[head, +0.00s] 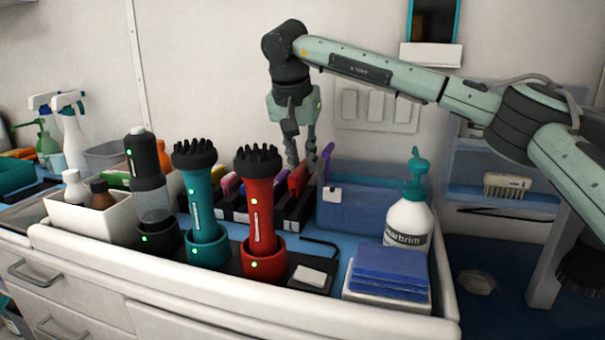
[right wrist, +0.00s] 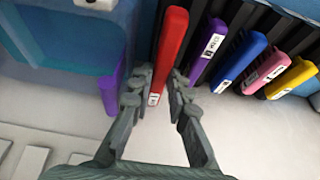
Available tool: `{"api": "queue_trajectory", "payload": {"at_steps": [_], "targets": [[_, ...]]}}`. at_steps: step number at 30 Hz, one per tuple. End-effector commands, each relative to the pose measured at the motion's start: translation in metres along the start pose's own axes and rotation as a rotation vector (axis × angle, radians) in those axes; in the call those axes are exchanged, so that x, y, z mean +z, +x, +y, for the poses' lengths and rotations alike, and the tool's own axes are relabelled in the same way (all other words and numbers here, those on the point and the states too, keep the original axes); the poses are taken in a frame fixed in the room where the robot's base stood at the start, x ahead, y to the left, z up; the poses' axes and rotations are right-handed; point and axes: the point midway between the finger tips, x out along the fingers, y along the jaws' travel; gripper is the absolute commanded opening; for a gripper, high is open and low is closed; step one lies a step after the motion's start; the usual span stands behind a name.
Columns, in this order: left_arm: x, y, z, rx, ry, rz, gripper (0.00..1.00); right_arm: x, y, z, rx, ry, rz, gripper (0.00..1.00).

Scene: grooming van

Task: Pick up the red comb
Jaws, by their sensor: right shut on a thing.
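The red comb (right wrist: 171,48) stands on edge in a dark slotted rack, with a white label near its end. In the head view the comb (head: 298,179) shows only in part, behind the red tool and beside my gripper. My right gripper (head: 307,158) reaches down over the rack from above. In the right wrist view its fingers (right wrist: 160,88) lie on either side of the comb's end, shut on it. The comb's lower part is hidden in the rack. My left gripper is out of view.
Purple, blue (right wrist: 238,62), pink and yellow handles stand in nearby slots. A blue bin (head: 358,209) is right of the comb. A red brush-topped tool (head: 261,205) and a teal one (head: 201,205) stand in front. A pump bottle (head: 408,222) and blue cloths (head: 390,272) are at right.

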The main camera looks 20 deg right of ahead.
Motion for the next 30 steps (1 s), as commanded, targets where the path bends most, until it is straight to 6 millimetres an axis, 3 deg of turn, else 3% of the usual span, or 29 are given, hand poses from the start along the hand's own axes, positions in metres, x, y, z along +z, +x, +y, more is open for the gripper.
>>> {"api": "queue_trajectory", "payload": {"at_steps": [9,18,26,30], "targets": [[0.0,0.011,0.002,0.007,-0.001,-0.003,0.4,-0.034,-0.081,-0.001,-0.002,0.002,0.004,0.0],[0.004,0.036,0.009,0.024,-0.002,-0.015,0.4,-0.057,-0.137,0.0,0.0,0.002,0.001,0.0],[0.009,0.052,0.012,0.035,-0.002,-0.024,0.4,-0.043,-0.139,-0.059,0.003,-0.003,0.0,0.0],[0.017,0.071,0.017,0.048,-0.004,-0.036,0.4,-0.035,-0.145,-0.103,0.003,-0.003,0.0,0.0]]}}
